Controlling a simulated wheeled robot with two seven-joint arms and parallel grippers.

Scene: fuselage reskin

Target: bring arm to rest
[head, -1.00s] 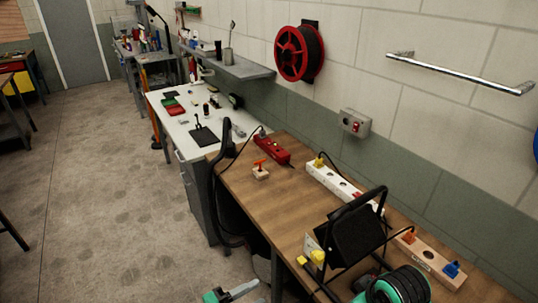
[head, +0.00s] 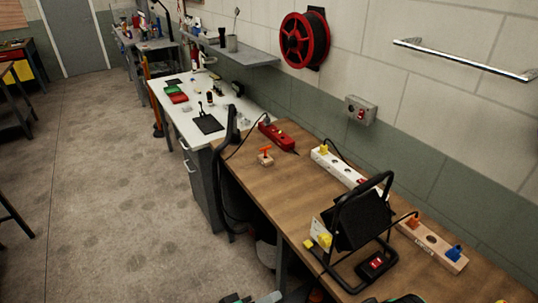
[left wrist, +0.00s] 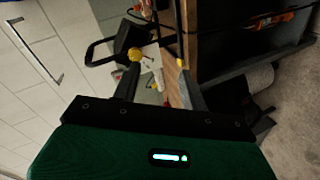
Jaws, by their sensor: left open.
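My left gripper (head: 250,298) shows only as a small piece at the bottom edge of the head view, low in front of the workbench. In the left wrist view my left gripper (left wrist: 158,68) has its two dark fingers apart, with nothing held between them. The bench edge and the things on it show beyond the fingers, apparently at a distance. A green and black part at the bottom of the head view appears to be mine. My right gripper cannot be made out.
The wooden workbench (head: 283,203) holds a black work lamp (head: 362,217), a white power strip (head: 338,168), a wooden socket strip (head: 432,245) and a red power strip (head: 277,137). A white table (head: 190,122) adjoins it. The floor (head: 110,200) at left is clear.

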